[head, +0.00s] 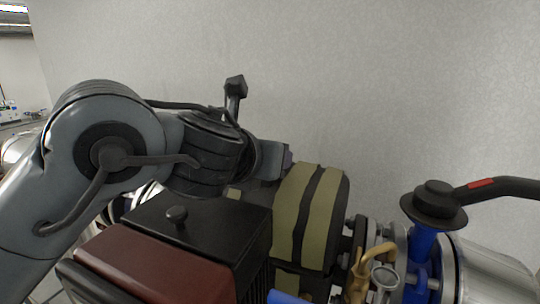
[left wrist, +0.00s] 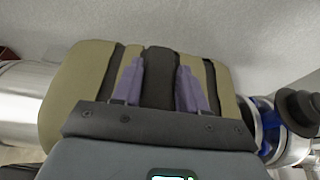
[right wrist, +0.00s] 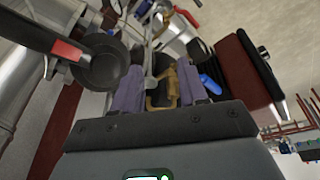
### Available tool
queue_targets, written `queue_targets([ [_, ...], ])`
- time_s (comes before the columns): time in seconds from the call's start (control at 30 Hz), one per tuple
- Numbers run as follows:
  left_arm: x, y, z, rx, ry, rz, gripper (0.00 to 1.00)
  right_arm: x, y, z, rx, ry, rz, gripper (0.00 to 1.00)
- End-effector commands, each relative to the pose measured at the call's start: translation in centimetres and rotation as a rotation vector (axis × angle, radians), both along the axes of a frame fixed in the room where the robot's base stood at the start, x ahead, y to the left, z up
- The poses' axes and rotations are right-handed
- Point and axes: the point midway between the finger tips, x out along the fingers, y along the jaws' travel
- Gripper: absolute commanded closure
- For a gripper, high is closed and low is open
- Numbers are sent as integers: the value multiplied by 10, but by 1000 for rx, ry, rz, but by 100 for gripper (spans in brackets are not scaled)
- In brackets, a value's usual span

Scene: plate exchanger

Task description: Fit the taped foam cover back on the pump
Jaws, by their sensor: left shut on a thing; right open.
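The foam cover (head: 312,212) is an olive-green rounded block with black tape bands, in the middle of the head view. In the left wrist view the cover (left wrist: 78,90) fills the space in front of my left gripper (left wrist: 160,68), whose two fingers are shut on it. In the head view my left arm reaches to the cover's far left side; the fingertips are hidden. Another olive piece (head: 298,284) shows below the cover past a dark gap. The pump is mostly hidden there; I cannot tell whether the cover is seated. My right gripper (right wrist: 158,76) is open and appears empty.
A black box (head: 200,222) with a knob and a dark red front stands left of the cover. Brass-coloured fittings (head: 364,272) and a blue valve (head: 420,250) with a black handle (head: 500,187) stand right. A pale wall (head: 400,80) is behind.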

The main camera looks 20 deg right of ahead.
Motion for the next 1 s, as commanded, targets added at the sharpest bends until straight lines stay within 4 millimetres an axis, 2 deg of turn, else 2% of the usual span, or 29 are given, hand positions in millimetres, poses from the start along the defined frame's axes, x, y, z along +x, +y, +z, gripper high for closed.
queue_targets([
  [0.5,0,0,-15,-1,-1,0,100,0,0,-10,0,-1,0,57],
  [0.87,0,0,-16,-1,-1,0,100,0,0,-10,-1,-1,0,57],
  [0.9,0,0,-16,-1,-1,0,53,0,0,-10,0,-1,0,57],
  [1.0,0,0,-16,-1,-1,0,38,0,0,-10,-1,-1,0,57],
])
